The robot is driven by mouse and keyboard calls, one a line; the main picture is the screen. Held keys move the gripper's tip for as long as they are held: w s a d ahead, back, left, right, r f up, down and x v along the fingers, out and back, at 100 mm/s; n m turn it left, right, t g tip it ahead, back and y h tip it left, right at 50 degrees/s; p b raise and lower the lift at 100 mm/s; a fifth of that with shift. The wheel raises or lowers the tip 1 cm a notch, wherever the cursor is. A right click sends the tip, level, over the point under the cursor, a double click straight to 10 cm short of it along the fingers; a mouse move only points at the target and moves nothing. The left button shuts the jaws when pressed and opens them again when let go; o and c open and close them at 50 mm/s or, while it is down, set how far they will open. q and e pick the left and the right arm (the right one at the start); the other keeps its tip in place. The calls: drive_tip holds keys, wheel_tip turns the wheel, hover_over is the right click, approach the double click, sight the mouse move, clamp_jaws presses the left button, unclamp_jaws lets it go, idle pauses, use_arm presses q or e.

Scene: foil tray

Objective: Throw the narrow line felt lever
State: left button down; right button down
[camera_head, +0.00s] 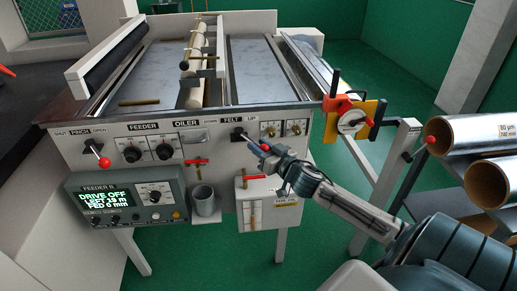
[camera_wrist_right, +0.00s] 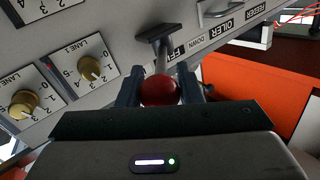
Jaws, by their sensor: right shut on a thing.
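The felt lever (camera_head: 238,134) is on the front panel of the machine, just under the FELT label (camera_head: 232,118). Its stem comes out of a dark mount. In the right wrist view the lever's red ball knob (camera_wrist_right: 160,91) sits between the two dark fingers of my right gripper (camera_wrist_right: 160,92). The gripper is shut on the knob. In the head view my right gripper (camera_head: 264,147) hides most of the knob. My left gripper is out of view.
Two brass lane knobs (camera_head: 294,127) are right of the lever. A red T-handle (camera_head: 198,162) and a grey cup (camera_head: 204,201) are to its left and below. A red-handled valve (camera_head: 262,177) is close under my gripper. Foil rolls (camera_head: 475,131) lie at the right.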

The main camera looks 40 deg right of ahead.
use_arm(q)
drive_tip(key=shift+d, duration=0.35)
use_arm(e)
drive_tip(key=shift+d, duration=0.45)
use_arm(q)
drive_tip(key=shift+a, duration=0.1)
use_arm(e)
drive_tip(key=c, duration=1)
unclamp_jaws()
drive_tip(key=shift+w+f, duration=0.1)
drive_tip(key=shift+c, duration=0.2)
drive_tip(key=shift+s+f+b, duration=0.15)
drive_tip(key=shift+s+b, duration=0.4)
drive_tip(key=shift+s, duration=0.3)
use_arm(q)
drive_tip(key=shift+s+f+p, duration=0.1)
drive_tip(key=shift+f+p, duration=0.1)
drive_tip(key=shift+p, duration=0.1)
use_arm(e)
drive_tip(key=s, duration=0.9)
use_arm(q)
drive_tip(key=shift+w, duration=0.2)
use_arm(e)
drive_tip(key=shift+d, duration=0.1)
